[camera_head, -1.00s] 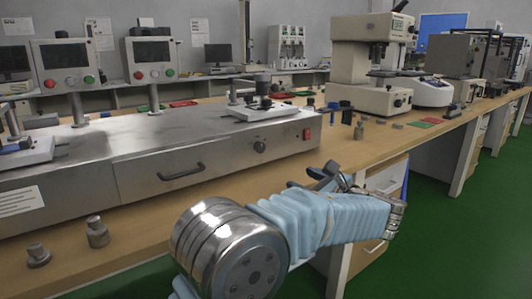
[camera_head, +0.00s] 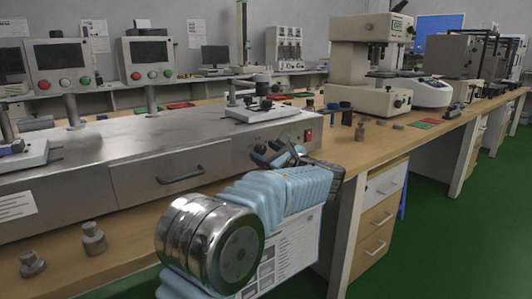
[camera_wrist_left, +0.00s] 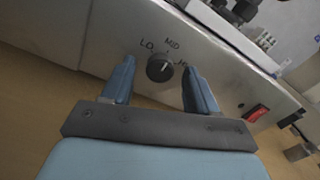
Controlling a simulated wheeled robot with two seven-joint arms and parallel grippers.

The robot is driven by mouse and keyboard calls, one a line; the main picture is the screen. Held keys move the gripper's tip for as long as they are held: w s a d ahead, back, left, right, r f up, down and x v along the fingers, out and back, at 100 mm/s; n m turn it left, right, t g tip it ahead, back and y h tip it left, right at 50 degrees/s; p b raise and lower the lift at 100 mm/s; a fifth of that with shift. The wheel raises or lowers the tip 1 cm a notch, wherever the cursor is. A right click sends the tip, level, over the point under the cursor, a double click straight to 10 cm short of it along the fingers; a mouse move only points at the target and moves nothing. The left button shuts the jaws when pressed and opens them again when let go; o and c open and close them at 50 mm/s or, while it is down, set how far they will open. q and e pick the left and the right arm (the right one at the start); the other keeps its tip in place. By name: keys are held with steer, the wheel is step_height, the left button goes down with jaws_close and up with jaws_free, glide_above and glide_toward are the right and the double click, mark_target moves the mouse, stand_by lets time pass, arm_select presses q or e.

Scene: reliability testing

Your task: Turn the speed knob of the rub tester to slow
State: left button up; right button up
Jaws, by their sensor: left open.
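The rub tester (camera_head: 150,160) is a long silver metal box on the wooden bench. Its round black speed knob (camera_wrist_left: 160,67) is on the front panel, with the labels LO and MID and a third label partly hidden by a finger. My left gripper (camera_wrist_left: 158,82) is open, its two blue fingers on either side of the knob in the left wrist view; I cannot tell whether they touch it. In the head view my left gripper (camera_head: 277,150) is in front of the panel and largely hides the knob. My right gripper is not in view.
A red power switch (camera_wrist_left: 256,113) is right of the knob, also seen in the head view (camera_head: 308,135). A drawer handle (camera_head: 180,175) sticks out to the left. Small metal weights (camera_head: 94,238) stand on the bench front. A beige microscope-like instrument (camera_head: 365,65) stands beyond.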

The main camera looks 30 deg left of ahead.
arm_select(q)
steer(key=shift+w+a, duration=0.1)
steer(key=shift+a, duration=0.1)
steer(key=c, duration=1)
steer(key=shift+c, duration=0.2)
